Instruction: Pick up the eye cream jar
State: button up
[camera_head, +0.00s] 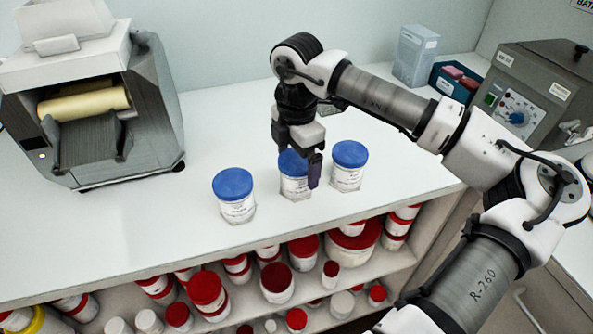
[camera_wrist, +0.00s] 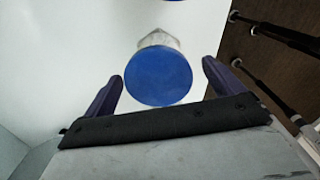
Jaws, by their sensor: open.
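Three white jars with blue lids stand upright in a row on the white counter: a left jar (camera_head: 235,196), a middle jar (camera_head: 295,186) and a right jar (camera_head: 348,166). Their labels are too small to read, so I cannot tell which is the eye cream jar. My gripper (camera_head: 306,168) points down at the middle jar and hides part of it. In the wrist view a blue lid (camera_wrist: 158,78) appears between the two dark fingers of my open gripper (camera_wrist: 161,70), with gaps on both sides. I cannot tell how far the fingertips reach down beside it.
A grey roller mill (camera_head: 90,110) stands at the left. A pale box (camera_head: 415,55), a dark blue bin (camera_head: 455,82) and a grey machine with a dial (camera_head: 530,95) are at the back right. Red-lidded jars (camera_head: 207,290) fill the shelves below.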

jog(key=shift+w+d+f+p, duration=0.1)
jog(key=shift+f+p, duration=0.2)
jog(key=shift+f, duration=0.8)
jog(key=shift+w+d+f+p, duration=0.1)
jog(key=shift+f+p, duration=0.2)
jog(key=shift+f, duration=0.75)
jog(key=shift+c, duration=0.2)
jog(key=c, duration=1.1)
jog(key=shift+r, duration=0.15)
